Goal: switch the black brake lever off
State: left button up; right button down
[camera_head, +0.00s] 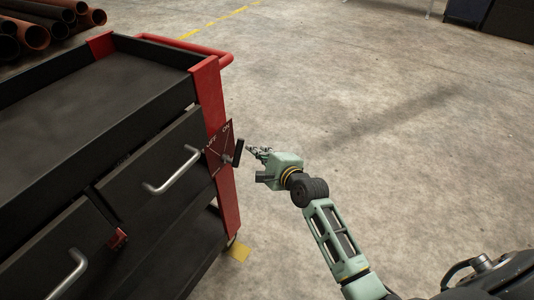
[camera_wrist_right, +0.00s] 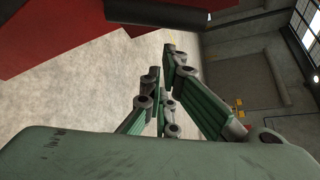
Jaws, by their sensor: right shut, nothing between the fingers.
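The black brake lever (camera_head: 238,153) stands out from a red plate (camera_head: 216,148) on the cart's corner, marked OFF on the left and ON on the right. The lever's bar sits close to the ON side. My right gripper (camera_head: 252,149) is shut and empty, just right of the lever; I cannot tell if they touch. In the right wrist view the fingers (camera_wrist_right: 163,78) are together, and a dark bar, likely the lever (camera_wrist_right: 155,12), crosses the top beside red metal. My left gripper is not in view.
The dark tool cart (camera_head: 100,90) with a red handle (camera_head: 180,48) fills the left side. Its drawer handle (camera_head: 172,172) sticks out left of the lever. Rusty pipes (camera_head: 50,22) lie behind. The concrete floor to the right is clear.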

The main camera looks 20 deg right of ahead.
aim_at(240, 143)
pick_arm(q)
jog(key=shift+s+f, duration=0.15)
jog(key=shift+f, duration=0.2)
pick_arm(e)
jog(key=shift+s+a+r, duration=0.25)
jog(key=shift+a, duration=0.25)
